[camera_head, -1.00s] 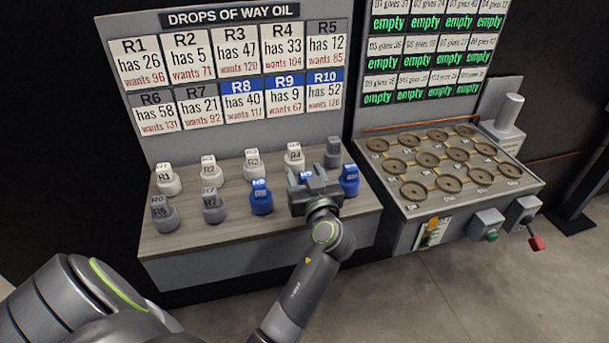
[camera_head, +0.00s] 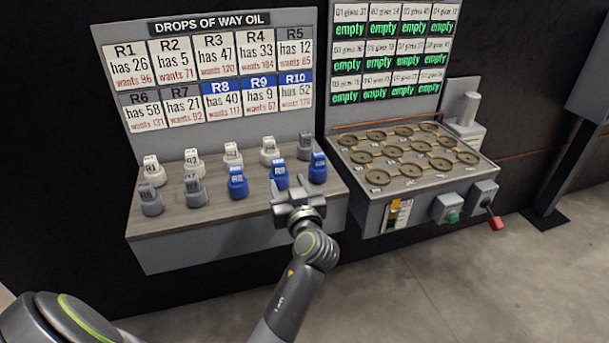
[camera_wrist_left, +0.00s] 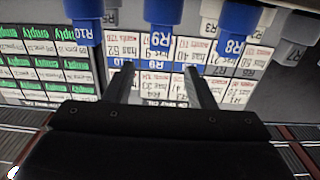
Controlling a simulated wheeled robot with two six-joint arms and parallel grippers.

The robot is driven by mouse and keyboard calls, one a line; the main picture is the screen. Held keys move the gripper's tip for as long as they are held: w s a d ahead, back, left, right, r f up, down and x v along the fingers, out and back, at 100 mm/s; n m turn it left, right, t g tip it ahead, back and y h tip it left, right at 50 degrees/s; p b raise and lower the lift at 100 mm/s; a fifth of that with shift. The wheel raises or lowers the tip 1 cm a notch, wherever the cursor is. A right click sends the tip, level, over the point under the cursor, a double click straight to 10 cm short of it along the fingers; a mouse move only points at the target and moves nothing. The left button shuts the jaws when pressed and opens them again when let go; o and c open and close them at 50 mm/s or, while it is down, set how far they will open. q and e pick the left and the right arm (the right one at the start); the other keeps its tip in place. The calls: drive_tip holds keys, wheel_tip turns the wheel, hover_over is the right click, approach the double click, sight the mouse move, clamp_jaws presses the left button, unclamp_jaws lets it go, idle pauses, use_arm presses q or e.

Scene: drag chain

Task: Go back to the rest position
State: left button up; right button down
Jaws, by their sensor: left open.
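My left gripper (camera_head: 292,192) is in front of the wooden shelf (camera_head: 190,222), just short of the blue bottle R9 (camera_head: 279,176). Its two fingers are apart with nothing between them, as the left wrist view (camera_wrist_left: 160,88) also shows. R9 stands upright on the shelf, between the blue bottle R8 (camera_head: 238,183) and the blue bottle R10 (camera_head: 317,168). In the left wrist view the picture is upside down, and R9 (camera_wrist_left: 160,25) hangs beyond the fingers, apart from them. My right gripper is not in view.
White and grey bottles stand in rows on the shelf, such as R1 (camera_head: 154,172) and R6 (camera_head: 150,201). A panel of round sockets (camera_head: 400,155) is to the right, with a green button (camera_head: 453,217) and a red-tipped lever (camera_head: 496,223). Open floor (camera_head: 430,290) lies in front.

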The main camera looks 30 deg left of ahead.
use_arm(q)
drive_tip(key=s+a+f+m+g+h, duration=0.3)
drive_tip(key=s+f+g+h, duration=0.2)
drive_tip(key=s+f, duration=1.05)
drive_tip(key=s+d+f+m+g+h, duration=0.2)
drive_tip(key=s+d+m+h, duration=0.1)
drive_tip(key=s, duration=0.6)
drive_tip(key=s+d+f+m+g+h, duration=0.1)
drive_tip(key=s+d+f+m+h, duration=0.15)
drive_tip(key=s, duration=0.55)
wheel_tip(320, 180, down, 19)
drive_tip(key=a+g+h+p, duration=0.1)
drive_tip(key=g+p, duration=0.1)
drive_tip(key=p, duration=0.3)
drive_tip(key=s+d+f+g+p, duration=0.1)
drive_tip(key=s+f+p, duration=0.3)
drive_tip(key=s+f, duration=0.7)
drive_tip(key=s, duration=0.4)
drive_tip(key=shift+s+d+f+h, duration=0.15)
drive_tip(key=shift+s+f+h, duration=0.2)
drive_tip(key=shift+s, duration=0.05)
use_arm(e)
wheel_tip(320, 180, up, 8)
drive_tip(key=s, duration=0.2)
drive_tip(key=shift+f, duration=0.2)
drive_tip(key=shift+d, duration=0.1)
